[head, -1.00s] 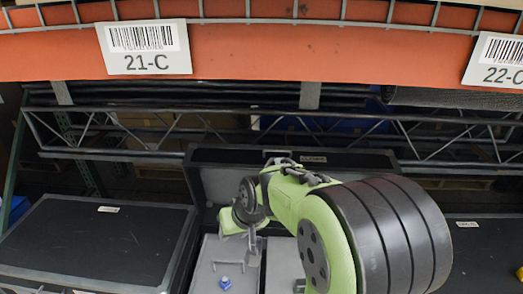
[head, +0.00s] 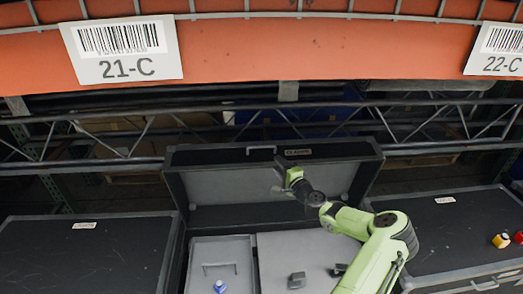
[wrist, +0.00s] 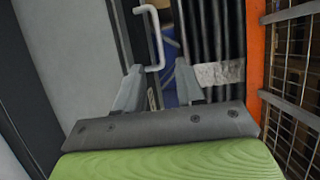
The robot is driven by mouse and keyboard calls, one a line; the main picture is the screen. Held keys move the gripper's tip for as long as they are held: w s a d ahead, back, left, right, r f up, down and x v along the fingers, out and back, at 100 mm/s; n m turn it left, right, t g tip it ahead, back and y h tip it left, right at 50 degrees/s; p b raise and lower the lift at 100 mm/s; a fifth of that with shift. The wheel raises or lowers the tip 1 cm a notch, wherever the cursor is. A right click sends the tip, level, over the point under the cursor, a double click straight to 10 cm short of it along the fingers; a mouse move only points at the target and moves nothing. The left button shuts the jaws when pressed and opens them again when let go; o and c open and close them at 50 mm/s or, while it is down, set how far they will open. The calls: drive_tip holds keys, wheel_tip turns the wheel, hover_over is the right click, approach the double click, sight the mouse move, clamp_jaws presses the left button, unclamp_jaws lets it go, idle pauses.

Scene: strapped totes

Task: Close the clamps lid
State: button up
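The clamps lid (head: 215,189) stands raised at the back of its open tote in the head view, grey inside with a dark rim. A label (head: 313,152) and a pale handle (head: 262,150) are on its top edge. My gripper (head: 279,163) is in front of the lid's upper part, just below and right of the handle. In the wrist view my gripper (wrist: 158,82) is open, its two grey fingers apart with nothing held. The lid's grey panel (wrist: 70,40) fills the left.
The open tote has grey compartments (head: 300,245), with a blue item (head: 220,286) and dark pieces (head: 297,280) inside. Closed totes stand at left (head: 85,255) and right (head: 455,230); small yellow and red items lie on the right one. An orange shelf beam (head: 300,55) crosses above.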

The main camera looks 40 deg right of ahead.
sight(264, 159)
drive_tip(key=b+x, duration=0.1)
drive_tip(key=x, duration=1.1)
drive_tip(key=shift+a+f, duration=0.15)
drive_tip(key=shift+c, duration=0.3)
clamp_jaws()
